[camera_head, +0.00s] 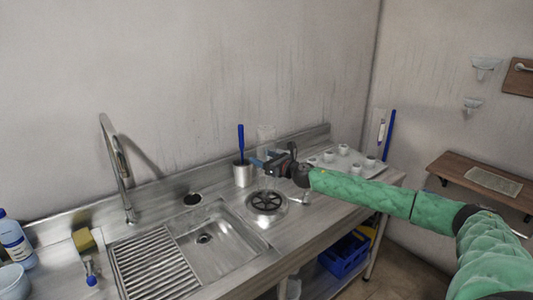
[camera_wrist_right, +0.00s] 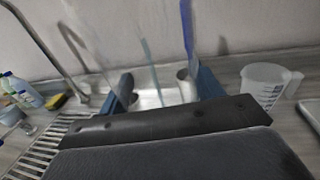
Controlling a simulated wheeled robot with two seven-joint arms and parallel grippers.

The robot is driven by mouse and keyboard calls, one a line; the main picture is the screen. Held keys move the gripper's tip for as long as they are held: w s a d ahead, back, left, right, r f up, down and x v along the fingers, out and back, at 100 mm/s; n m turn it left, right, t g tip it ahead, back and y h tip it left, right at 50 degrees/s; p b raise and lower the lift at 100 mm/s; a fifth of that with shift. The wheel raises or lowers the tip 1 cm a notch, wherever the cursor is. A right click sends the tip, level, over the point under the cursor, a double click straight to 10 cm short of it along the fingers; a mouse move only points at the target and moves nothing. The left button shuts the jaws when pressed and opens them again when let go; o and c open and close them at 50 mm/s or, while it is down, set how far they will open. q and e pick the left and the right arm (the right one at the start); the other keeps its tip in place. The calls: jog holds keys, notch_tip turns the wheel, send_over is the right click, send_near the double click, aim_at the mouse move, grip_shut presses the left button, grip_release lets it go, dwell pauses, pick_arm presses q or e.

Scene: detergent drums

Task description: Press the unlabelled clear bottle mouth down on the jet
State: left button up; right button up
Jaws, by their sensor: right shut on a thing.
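My right gripper (camera_head: 268,164) is above the steel counter, behind the round jet (camera_head: 267,203) with its black spokes, and apart from it. In the right wrist view its blue fingers (camera_wrist_right: 163,88) are shut on the clear bottle (camera_wrist_right: 122,50), which shows only as faint, see-through streaks. I cannot tell the bottle's tilt or where its mouth is. In the head view a pale clear shape (camera_head: 265,133) shows just above the gripper; I cannot tell if it is the bottle or a jug behind. My left gripper is not in view.
A steel cup (camera_head: 243,174) with a blue brush stands left of the gripper. A clear jug (camera_wrist_right: 264,84) stands right of the fingers in the wrist view. A tray (camera_head: 346,163) of white cups is at the right, the sink (camera_head: 215,245) and tap (camera_head: 116,165) at the left.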

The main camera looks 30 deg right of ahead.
jog(key=shift+r, duration=0.1)
dwell(0.5)
jog(key=shift+r+p, duration=2.15)
notch_tip(320, 180, up, 5)
jog(key=p, duration=0.4)
jog(key=shift+p, duration=0.35)
dwell(0.3)
